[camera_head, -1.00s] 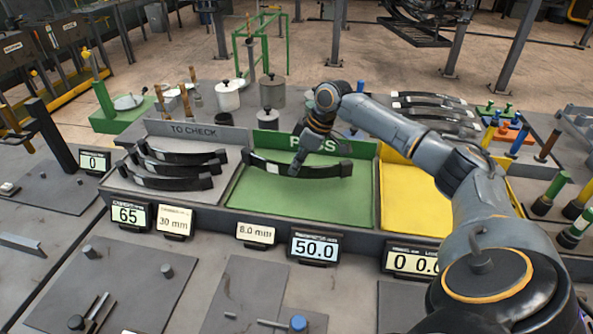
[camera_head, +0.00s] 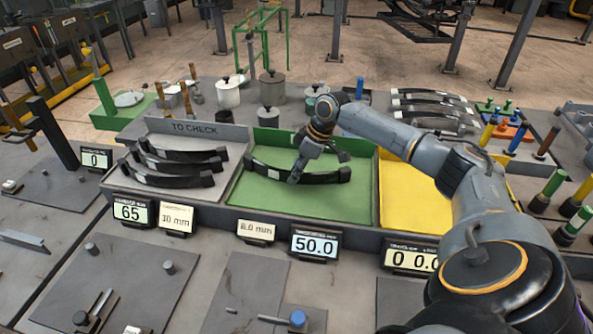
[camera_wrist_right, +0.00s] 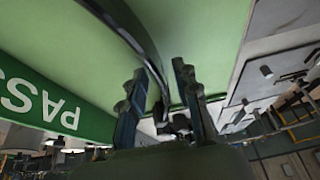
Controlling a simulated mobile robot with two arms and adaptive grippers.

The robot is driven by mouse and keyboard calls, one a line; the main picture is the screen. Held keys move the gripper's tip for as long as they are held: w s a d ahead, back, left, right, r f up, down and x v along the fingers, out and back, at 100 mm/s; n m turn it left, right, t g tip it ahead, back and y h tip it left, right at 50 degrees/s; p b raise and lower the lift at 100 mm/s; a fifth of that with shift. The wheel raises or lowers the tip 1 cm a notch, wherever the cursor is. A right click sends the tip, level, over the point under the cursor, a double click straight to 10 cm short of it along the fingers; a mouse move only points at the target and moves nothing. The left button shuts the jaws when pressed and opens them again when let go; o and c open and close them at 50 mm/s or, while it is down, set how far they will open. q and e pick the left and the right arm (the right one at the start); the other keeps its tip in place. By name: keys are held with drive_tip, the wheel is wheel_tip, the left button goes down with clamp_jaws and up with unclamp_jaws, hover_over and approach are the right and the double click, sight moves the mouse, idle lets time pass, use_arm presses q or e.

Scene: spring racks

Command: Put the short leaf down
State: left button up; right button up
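The short leaf (camera_head: 318,177), a dark curved spring strip, lies in the green PASS tray (camera_head: 268,202), near its back panel. My right gripper (camera_head: 316,168) is down at this leaf, with one finger in front of it and the other behind. In the right wrist view the leaf (camera_wrist_right: 128,27) runs in between the spread fingers of the gripper (camera_wrist_right: 158,75), with a visible gap beside it. The gripper looks open around the leaf. Its far side is partly hidden by my wrist. My left gripper is not in view.
The TO CHECK tray (camera_head: 150,205) on the left holds several dark leaves (camera_head: 180,168). A yellow tray (camera_head: 398,205) on the right is partly covered by my right arm. Displays and cards line the front edge. Pots (camera_head: 271,87) stand behind. The front of the green tray is clear.

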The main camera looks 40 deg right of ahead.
drive_tip(key=b+v, duration=0.2)
drive_tip(key=v, duration=1)
idle(0.3)
